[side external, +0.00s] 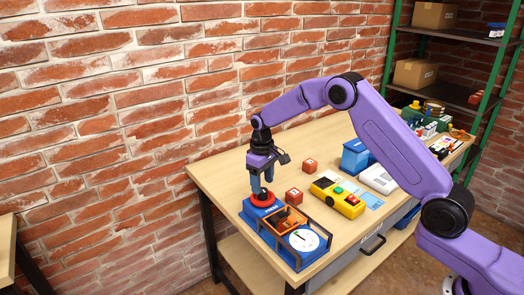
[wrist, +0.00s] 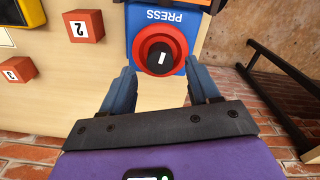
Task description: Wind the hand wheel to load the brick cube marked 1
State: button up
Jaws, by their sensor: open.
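The hand wheel (wrist: 139,50) is a red ring with a black hub bearing a white mark, on a blue base labelled PRESS (wrist: 172,18). It also shows at the near end of the table in the side view (side external: 262,200). My gripper (wrist: 161,75) is open and empty, its two fingers apart on either side of the wheel's near edge. In the side view my gripper (side external: 263,188) points down at the wheel. An orange part (side external: 283,220) and a white dial (side external: 304,241) sit within the press's dark frame. I cannot make out a cube marked 1.
Brick cubes marked 2 (wrist: 85,27) and 3 (wrist: 18,70) stand on the table beside the press. A yellow box with coloured buttons (side external: 338,195) and a blue bin (side external: 356,157) lie beyond. The brick wall (side external: 130,120) runs close behind the table.

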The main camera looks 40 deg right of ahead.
aim_at(262, 190)
notch_tip(262, 190, up, 15)
jog(key=shift+a+f, duration=0.15)
jog(key=shift+s, duration=0.1)
dwell(0.3)
jog(key=s+a+r+n, duration=0.15)
jog(key=s+a, duration=0.25)
jog(key=s, duration=0.6)
jog(key=s+a+r+n, duration=0.1)
jog(key=s+a+n, duration=0.2)
jog(key=s, duration=0.6)
jog(key=s+d+f+n, duration=0.1)
jog(key=s+d, duration=0.2)
jog(key=s, duration=0.5)
jog(key=s+d+f+n, duration=0.2)
jog(key=s, duration=0.6)
jog(key=s+d+f+n, duration=0.1)
jog(key=s+d+f, duration=0.1)
jog(key=s, duration=0.7)
jog(key=shift+d+n+y, duration=0.3)
jog(key=shift+d+n, duration=0.05)
jog(key=shift+d, duration=0.45)
jog(key=shift+r, duration=0.1)
